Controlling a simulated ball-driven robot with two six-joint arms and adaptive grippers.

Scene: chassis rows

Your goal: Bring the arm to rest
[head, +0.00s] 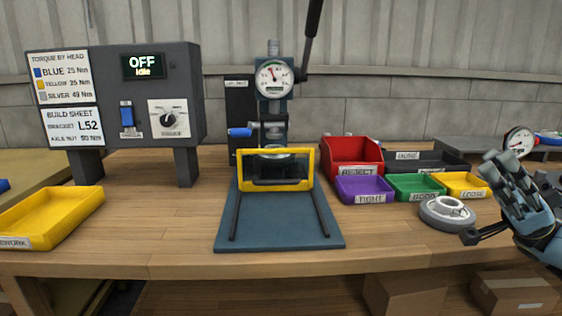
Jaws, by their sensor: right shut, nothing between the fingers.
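My right gripper (493,161) is at the right side of the head view. It is shut and empty, with its fingers pointing up and to the left. Its blue-grey wrist comes in from the right edge, over the right part of the wooden bench (400,245). A round grey fixture (435,217) sits on the bench just left of the gripper, and the two look apart. My left gripper is not in view.
A press (274,105) with a yellow-framed guard (250,186) stands mid-bench. Red (352,151), purple (364,189), green (414,187) and yellow (464,185) bins stand near my right gripper. A control box (180,85) reads OFF, Idle. A yellow rework tray (45,220) is left.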

